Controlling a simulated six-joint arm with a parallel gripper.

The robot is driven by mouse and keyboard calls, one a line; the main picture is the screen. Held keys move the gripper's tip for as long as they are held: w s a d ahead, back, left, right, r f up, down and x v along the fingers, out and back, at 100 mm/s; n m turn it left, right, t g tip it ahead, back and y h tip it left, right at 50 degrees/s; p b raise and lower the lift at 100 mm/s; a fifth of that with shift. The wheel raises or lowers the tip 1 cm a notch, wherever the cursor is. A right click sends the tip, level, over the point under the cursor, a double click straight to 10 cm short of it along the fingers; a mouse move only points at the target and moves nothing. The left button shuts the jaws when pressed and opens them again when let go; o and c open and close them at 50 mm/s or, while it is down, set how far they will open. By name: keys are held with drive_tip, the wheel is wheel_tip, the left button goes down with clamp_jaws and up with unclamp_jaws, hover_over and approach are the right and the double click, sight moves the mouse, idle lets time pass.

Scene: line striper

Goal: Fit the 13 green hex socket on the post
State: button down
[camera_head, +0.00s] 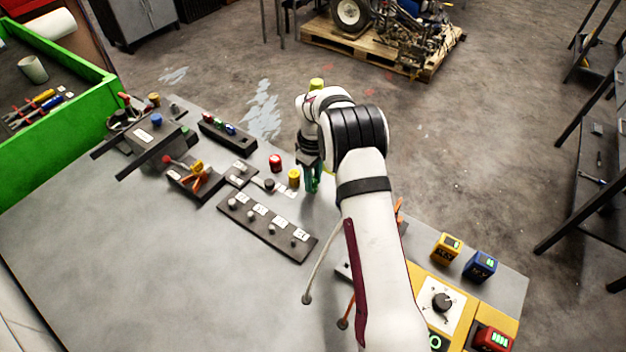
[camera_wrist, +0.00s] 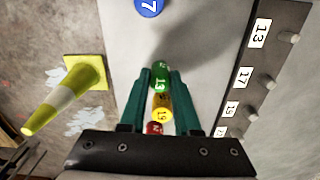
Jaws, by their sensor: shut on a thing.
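My gripper (camera_wrist: 160,80) has teal fingers and is shut on the green socket marked 13 (camera_wrist: 161,79), which shows between the fingertips in the wrist view. In the head view my gripper (camera_head: 312,186) is over the bench, to the right of the rail of posts (camera_head: 250,230). The rail also shows at the right of the wrist view (camera_wrist: 262,62), with white number labels beside short posts. The post labelled 13 (camera_wrist: 293,38) is bare and stands at the rail's upper end there. I cannot tell how high the green socket is.
A yellow socket (camera_head: 294,177) and a red socket (camera_head: 275,162) stand near my gripper. A blue socket marked 7 (camera_wrist: 148,6) stands at the top of the wrist view. A striped yellow cone (camera_wrist: 68,92) is off the bench. The bench (camera_head: 120,260) is clear at the front left.

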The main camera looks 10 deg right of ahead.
drive_tip(key=shift+r, duration=0.3)
drive_tip(key=shift+r, duration=1.75)
drive_tip(key=shift+s+a+r, duration=0.1)
drive_tip(key=s+a+r, duration=0.3)
drive_tip(key=s+a, duration=0.1)
drive_tip(key=s, duration=0.2)
wheel_tip(320, 180, up, 2)
hover_over(293, 241)
drive_tip(key=shift+n, duration=0.4)
drive_tip(key=shift+f, duration=2.7)
drive_tip(key=shift+f, duration=1.7)
